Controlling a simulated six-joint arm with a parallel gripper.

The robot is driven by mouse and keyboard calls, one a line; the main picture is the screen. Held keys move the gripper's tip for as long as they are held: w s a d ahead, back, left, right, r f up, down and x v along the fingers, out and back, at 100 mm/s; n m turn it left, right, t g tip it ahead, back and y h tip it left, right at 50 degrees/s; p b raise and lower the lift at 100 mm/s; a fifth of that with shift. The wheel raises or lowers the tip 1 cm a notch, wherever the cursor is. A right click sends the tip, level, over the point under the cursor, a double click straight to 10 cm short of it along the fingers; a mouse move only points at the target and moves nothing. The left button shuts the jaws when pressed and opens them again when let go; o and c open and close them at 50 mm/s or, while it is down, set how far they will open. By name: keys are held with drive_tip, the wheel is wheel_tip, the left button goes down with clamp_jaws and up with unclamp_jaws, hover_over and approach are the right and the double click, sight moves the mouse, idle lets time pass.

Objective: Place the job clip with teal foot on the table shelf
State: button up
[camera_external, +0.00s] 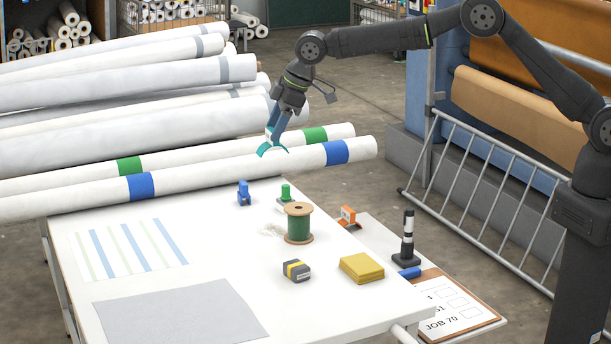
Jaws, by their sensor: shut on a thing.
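The job clip with the teal foot (266,151) is in my gripper (273,137), at the top centre of the external view. The teal foot is curved and points down. My gripper is shut on the clip's upper part, which the fingers mostly hide. The clip is at the white roll with blue bands (230,171); I cannot tell whether its foot touches the roll. The table shelf (376,230) is a low white ledge along the table's right side, to the right of and nearer than my gripper.
The shelf holds an orange clip (347,217), a black-and-white post (407,240), a blue item (410,273) and a clipboard (462,309). The table (215,250) carries a green spool (298,224), blue clip (243,194), green clip (286,193), tape measure (297,271) and yellow pad (362,267).

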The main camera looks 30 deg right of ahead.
drive_tip(key=d+m+g+h, duration=0.5)
drive_tip(key=d+m+h, duration=0.3)
drive_tip(key=d+m, duration=2.6)
drive_tip(key=shift+s+d+r+m, duration=0.2)
drive_tip(key=shift+d+m, duration=0.1)
drive_tip(key=shift+m, duration=0.3)
wheel_tip(320, 180, down, 17)
drive_tip(key=shift+d, duration=0.1)
drive_tip(key=shift+s+a+f, duration=0.5)
drive_tip(key=shift+a+f, duration=1.4)
drive_tip(key=shift+f, duration=0.05)
drive_tip(key=shift+s+a+f, duration=0.55)
drive_tip(key=shift+a+f, duration=1.3)
drive_tip(key=shift+f, duration=0.1)
drive_tip(key=shift+s+a+f, duration=0.5)
drive_tip(key=shift+a+f, duration=1.4)
drive_tip(key=shift+f, duration=0.05)
